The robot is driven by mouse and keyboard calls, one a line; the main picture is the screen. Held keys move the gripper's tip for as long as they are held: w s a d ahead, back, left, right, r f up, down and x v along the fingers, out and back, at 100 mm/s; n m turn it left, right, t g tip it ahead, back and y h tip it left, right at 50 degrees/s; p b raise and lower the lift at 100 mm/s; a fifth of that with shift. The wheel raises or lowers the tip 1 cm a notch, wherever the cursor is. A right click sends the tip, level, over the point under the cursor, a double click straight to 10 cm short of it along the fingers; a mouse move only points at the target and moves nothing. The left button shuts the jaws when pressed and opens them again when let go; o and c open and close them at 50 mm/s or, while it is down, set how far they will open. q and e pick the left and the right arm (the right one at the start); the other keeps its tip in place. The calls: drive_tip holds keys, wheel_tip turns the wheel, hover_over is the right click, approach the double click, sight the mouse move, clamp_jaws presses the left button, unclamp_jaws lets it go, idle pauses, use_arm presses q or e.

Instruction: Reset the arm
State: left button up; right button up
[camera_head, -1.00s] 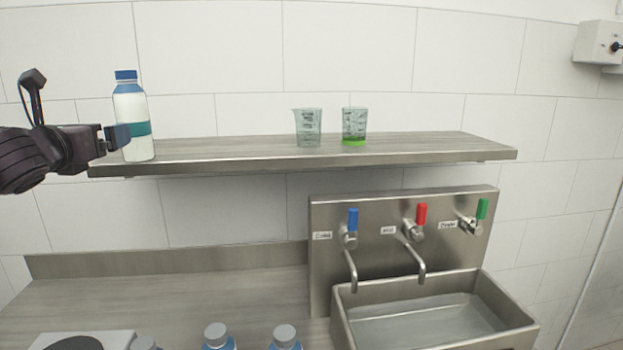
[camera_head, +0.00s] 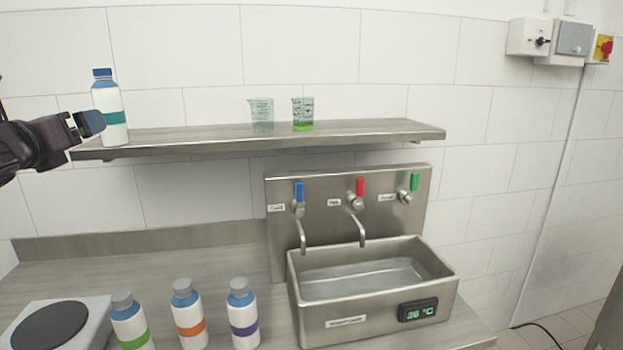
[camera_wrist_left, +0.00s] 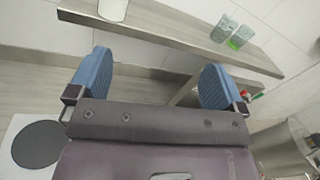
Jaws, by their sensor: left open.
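My left gripper (camera_head: 88,123) is at the left edge of the head view, in front of the shelf's left end. In the left wrist view its two blue fingers (camera_wrist_left: 152,84) are wide apart with nothing between them. A white bottle with a teal band and blue cap (camera_head: 109,110) stands upright on the shelf, just behind and right of the gripper. Its lower part shows at the top of the left wrist view (camera_wrist_left: 113,9), beyond the fingers. My right gripper is not in view.
The shelf (camera_head: 370,131) also holds a clear beaker (camera_head: 261,115) and a beaker with green liquid (camera_head: 303,114). Below are a hotplate (camera_head: 50,327), bottles with green (camera_head: 133,338), orange (camera_head: 191,328) and purple (camera_head: 243,327) bands, and a water basin (camera_head: 375,312) under several taps.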

use_arm(q)
drive_tip(key=s+d+f+n+g+h, duration=0.1)
drive_tip(key=d+f+n+h, duration=0.15)
drive_tip(key=f+n, duration=1.05)
drive_tip(key=d+f+n+h, duration=0.1)
drive_tip(key=d+f+n, duration=0.2)
drive_tip(key=f+n, duration=0.95)
drive_tip(key=s+d+f+n+g+y, duration=0.1)
drive_tip(key=s+d+f+n+g, duration=0.1)
drive_tip(key=s+f, duration=1.1)
drive_tip(key=s+d+f+n+g+y, duration=0.1)
drive_tip(key=s+d+f+n+g, duration=0.2)
drive_tip(key=f, duration=1.8)
drive_tip(key=s+d+n, duration=0.1)
drive_tip(key=s+d, duration=0.3)
drive_tip(key=s, duration=0.5)
drive_tip(key=shift+s+g+y, duration=0.3)
drive_tip(key=shift+s+y, duration=0.05)
